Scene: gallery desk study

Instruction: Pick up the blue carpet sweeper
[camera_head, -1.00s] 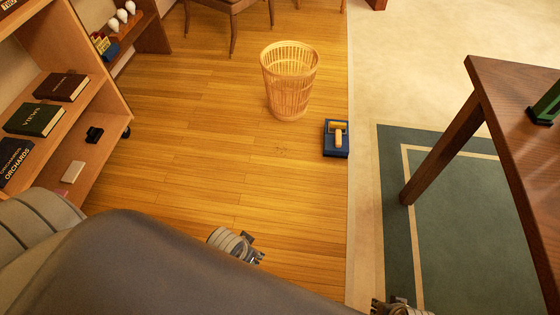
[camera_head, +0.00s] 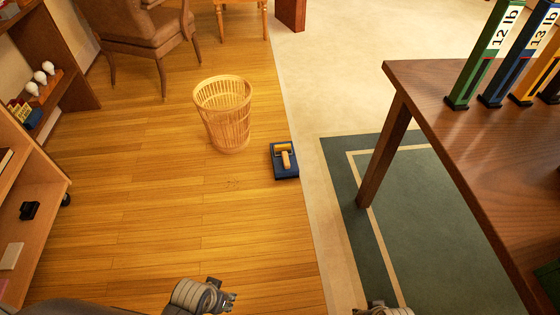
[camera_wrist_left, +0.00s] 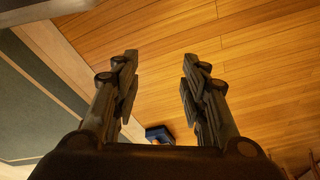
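The blue carpet sweeper (camera_head: 278,168) lies on the wood floor beside the edge of the pale carpet. It has a yellow handle or roller part on top. In the left wrist view the sweeper (camera_wrist_left: 158,133) shows small, beyond and between my fingers. My left gripper (camera_head: 231,298) is near the bottom of the head view, well short of the sweeper. In the left wrist view the left gripper (camera_wrist_left: 158,75) has its two fingers apart with nothing between them. Part of my right arm shows at the bottom edge; its fingers are not visible.
A wicker basket (camera_head: 223,117) stands just behind and left of the sweeper. A wooden table (camera_head: 450,95) with several coloured binders or blocks stands on the right, its leg on a green rug (camera_head: 440,215). A bookshelf (camera_head: 40,190) is on the left. The floor before the sweeper is clear.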

